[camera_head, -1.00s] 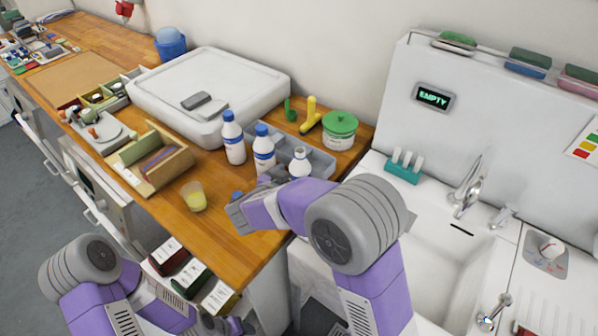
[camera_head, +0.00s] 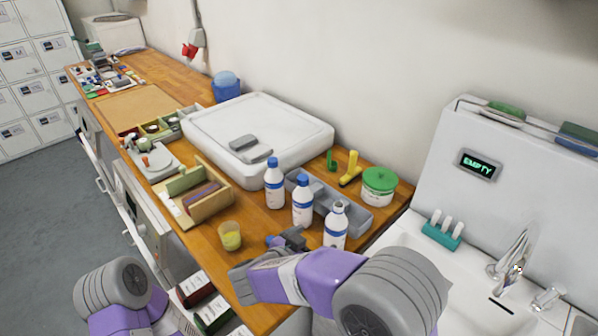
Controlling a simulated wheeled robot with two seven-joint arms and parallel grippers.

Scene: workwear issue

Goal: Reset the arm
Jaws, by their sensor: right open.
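My right arm comes in from the lower right, and its gripper (camera_head: 284,241) is low over the counter's front part, beside the uncapped white bottle (camera_head: 335,230). The gripper is open; its fingers are small and partly hidden by my wrist. A small blue piece (camera_head: 272,241) shows at the fingertips; I cannot tell whether it touches them. My left arm shows only as an elbow and purple link at the lower left; its gripper is out of view.
Two blue-capped bottles (camera_head: 274,184) (camera_head: 302,203) stand near a grey tray (camera_head: 352,221). A yellow cup (camera_head: 230,236) stands left of my right gripper. A wooden organiser (camera_head: 208,203), a white lidded box (camera_head: 290,140) and a green-lidded tub (camera_head: 378,188) are behind. The sink (camera_head: 450,290) is at right.

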